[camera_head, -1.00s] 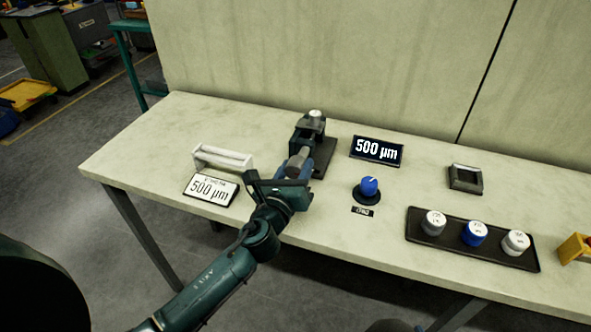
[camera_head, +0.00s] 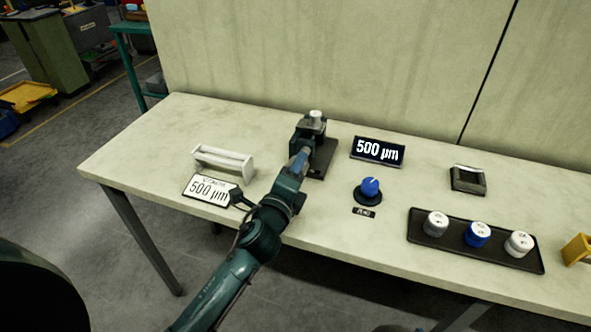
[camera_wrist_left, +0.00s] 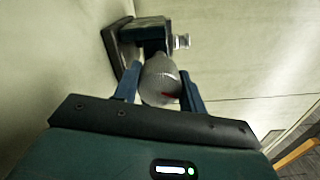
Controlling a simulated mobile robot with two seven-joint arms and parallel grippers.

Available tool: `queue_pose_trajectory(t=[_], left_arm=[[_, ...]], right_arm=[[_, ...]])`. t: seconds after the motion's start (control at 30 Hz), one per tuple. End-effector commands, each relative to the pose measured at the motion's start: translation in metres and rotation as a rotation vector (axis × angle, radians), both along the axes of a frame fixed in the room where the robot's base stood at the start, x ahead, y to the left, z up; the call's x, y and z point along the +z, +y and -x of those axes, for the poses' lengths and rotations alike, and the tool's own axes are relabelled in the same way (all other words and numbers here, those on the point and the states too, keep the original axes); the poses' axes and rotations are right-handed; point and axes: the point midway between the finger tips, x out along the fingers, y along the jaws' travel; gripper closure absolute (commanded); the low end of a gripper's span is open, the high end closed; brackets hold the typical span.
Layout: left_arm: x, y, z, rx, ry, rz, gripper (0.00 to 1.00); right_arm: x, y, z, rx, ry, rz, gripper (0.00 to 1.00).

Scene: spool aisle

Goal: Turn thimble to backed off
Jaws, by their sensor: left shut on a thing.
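The thimble (camera_wrist_left: 160,80) is a grey rounded knob with a red mark, at the front of a dark stand (camera_head: 322,158). In the left wrist view it sits between the two blue fingers of my left gripper (camera_wrist_left: 158,90), which is shut on it. In the head view my left gripper (camera_head: 299,163) reaches the stand from the front and mostly hides the thimble. A dark display (camera_head: 377,151) right of the stand reads 500 µm. A white card (camera_head: 210,190) to the left also reads 500 µm. My right gripper is not in view.
A blue knob (camera_head: 370,188) stands right of my left arm. A black tray (camera_head: 430,240) holds three capped pots. A white rack (camera_head: 223,160) stands left of the stand, a small dark box (camera_head: 467,180) to the right. The bench's left end (camera_head: 130,150) is clear.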

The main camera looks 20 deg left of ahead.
Motion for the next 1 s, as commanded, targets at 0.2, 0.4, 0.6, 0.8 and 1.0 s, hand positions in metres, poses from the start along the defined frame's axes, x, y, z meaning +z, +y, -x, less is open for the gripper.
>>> queue_pose_trajectory(t=[0.2, 0.4, 0.6, 0.8, 1.0], left_arm=[[-0.0011, -0.0004, 0.0004, 0.000, 0.007, 0.128, 0.82], [-0.0012, -0.0007, 0.0005, 0.000, 0.009, 0.195, 0.82], [-0.0014, -0.0006, 0.0005, 0.000, 0.010, 0.222, 0.82], [-0.0014, -0.0006, 0.0005, 0.000, 0.010, 0.224, 0.82], [-0.0014, -0.0006, 0.0004, -0.001, 0.010, 0.223, 0.57]], right_arm=[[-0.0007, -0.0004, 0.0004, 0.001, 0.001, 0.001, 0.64], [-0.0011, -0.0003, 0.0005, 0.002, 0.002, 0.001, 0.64], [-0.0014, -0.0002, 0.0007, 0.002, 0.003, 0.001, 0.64], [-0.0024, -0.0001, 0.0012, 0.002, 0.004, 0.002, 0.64], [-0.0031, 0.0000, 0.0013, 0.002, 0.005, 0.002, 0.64]])
